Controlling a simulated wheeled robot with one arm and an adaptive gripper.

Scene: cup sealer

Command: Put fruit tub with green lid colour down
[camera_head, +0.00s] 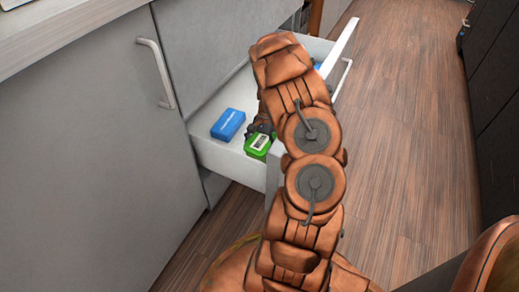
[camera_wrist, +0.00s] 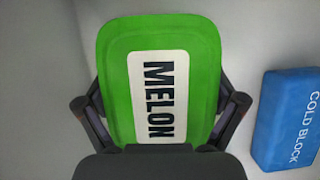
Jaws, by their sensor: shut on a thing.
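The fruit tub with the green lid (camera_head: 257,146) is inside the open white drawer (camera_head: 231,159) near its front left corner. In the wrist view the green lid (camera_wrist: 117,50) carries a white label reading MELON. My gripper (camera_head: 264,130) is shut on the tub, with one dark finger on each side of it in the wrist view (camera_wrist: 160,108). The tub's underside is hidden, so I cannot tell whether it touches the drawer floor. My arm covers much of the drawer in the head view.
A blue cold block (camera_head: 228,124) lies in the drawer beside the tub; it also shows in the wrist view (camera_wrist: 287,118). Another blue thing (camera_head: 317,67) shows partly behind my arm. Grey cabinet fronts (camera_head: 85,150) stand at the left. Wooden floor (camera_head: 410,130) is clear at the right.

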